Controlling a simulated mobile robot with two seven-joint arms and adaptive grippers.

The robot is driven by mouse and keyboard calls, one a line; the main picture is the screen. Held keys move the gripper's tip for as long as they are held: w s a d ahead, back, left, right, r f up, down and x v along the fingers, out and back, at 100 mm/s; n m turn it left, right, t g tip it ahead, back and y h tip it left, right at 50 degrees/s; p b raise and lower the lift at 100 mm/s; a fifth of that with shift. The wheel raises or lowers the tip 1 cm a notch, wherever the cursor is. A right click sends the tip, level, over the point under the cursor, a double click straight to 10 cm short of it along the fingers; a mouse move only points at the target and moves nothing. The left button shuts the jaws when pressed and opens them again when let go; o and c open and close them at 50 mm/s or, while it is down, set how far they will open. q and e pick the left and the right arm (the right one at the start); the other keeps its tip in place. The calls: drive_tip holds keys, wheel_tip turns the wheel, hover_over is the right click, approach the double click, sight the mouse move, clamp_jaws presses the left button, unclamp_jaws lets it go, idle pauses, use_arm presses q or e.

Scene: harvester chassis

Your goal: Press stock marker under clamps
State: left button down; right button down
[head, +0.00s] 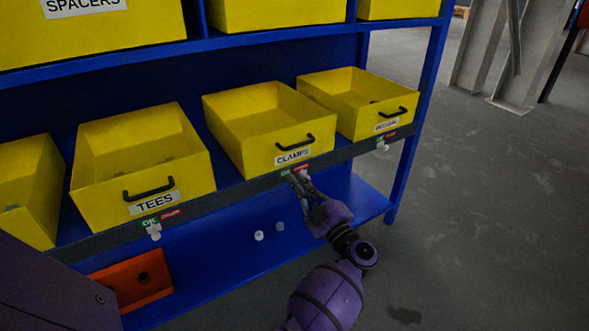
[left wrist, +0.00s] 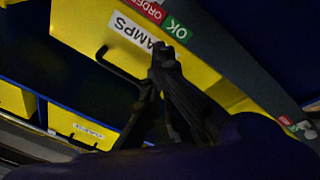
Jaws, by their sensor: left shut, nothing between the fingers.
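The yellow clamps bin (head: 255,150) sits on the shelf with its white CLAMPS label (head: 292,157) facing out. Below it, on the dark shelf edge, are a green OK patch (head: 285,172) and a red patch (head: 301,167). My left gripper (head: 299,178) is shut and empty, its tips at the shelf edge just under these patches. The stock marker there is hidden behind the fingers. In the left wrist view the shut fingertips (left wrist: 160,52) overlap the end of the CLAMPS label (left wrist: 132,28), close to the green OK patch (left wrist: 175,28); contact cannot be told. My right gripper is not in view.
The tees bin (head: 100,180) has a white marker (head: 154,232) below it. Another marker (head: 382,146) hangs under the right-hand bin (head: 345,90). Floor at right is open.

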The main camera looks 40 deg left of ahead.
use_arm(q)
drive_tip(key=v, duration=0.6)
drive_tip(key=shift+p, duration=0.3)
drive_tip(key=shift+f, duration=0.1)
